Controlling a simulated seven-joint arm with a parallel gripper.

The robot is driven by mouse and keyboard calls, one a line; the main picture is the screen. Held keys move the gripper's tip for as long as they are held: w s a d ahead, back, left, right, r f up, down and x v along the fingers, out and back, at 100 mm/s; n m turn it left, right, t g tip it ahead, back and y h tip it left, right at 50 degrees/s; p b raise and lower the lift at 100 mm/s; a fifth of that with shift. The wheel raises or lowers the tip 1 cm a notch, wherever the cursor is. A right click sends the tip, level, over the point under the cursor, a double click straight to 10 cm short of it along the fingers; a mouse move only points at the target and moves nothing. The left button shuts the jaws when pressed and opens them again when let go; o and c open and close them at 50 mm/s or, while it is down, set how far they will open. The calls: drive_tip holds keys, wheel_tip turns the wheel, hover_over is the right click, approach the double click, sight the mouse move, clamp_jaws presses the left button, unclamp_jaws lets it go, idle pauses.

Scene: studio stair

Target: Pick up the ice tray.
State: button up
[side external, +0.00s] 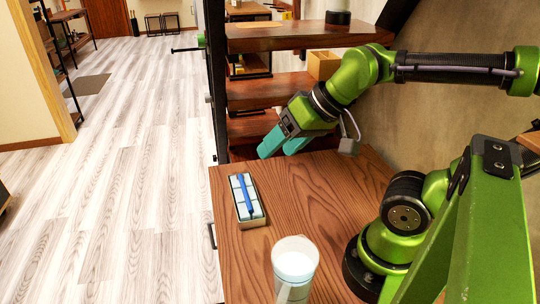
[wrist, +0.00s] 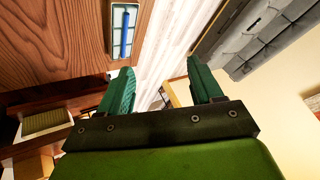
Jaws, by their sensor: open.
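The ice tray (side external: 238,203) lies on the wooden table near its left edge in the side view, with pale blue compartments. A blue stick-like object (side external: 244,195) lies lengthwise on top of it. In the wrist view the tray (wrist: 116,38) shows at the top, with the blue object (wrist: 127,30) on it. My gripper (side external: 282,147) is open and empty, with teal fingers, above the table's far edge, higher than the tray and apart from it. In the wrist view the two fingers (wrist: 162,80) are spread, with the tray beyond the left finger.
Wooden stair treads (side external: 285,37) rise behind the table. Open floor (side external: 130,180) lies left of it.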

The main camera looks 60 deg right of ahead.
drive_tip(key=o, duration=0.6)
drive_tip(key=m+g+h, duration=0.2)
drive_tip(key=m+g, duration=0.3)
drive_tip(key=g, duration=0.2)
hover_over(245, 190)
wheel_tip(245, 190, down, 7)
wheel_tip(245, 190, down, 16)
drive_tip(key=shift+w, duration=0.1)
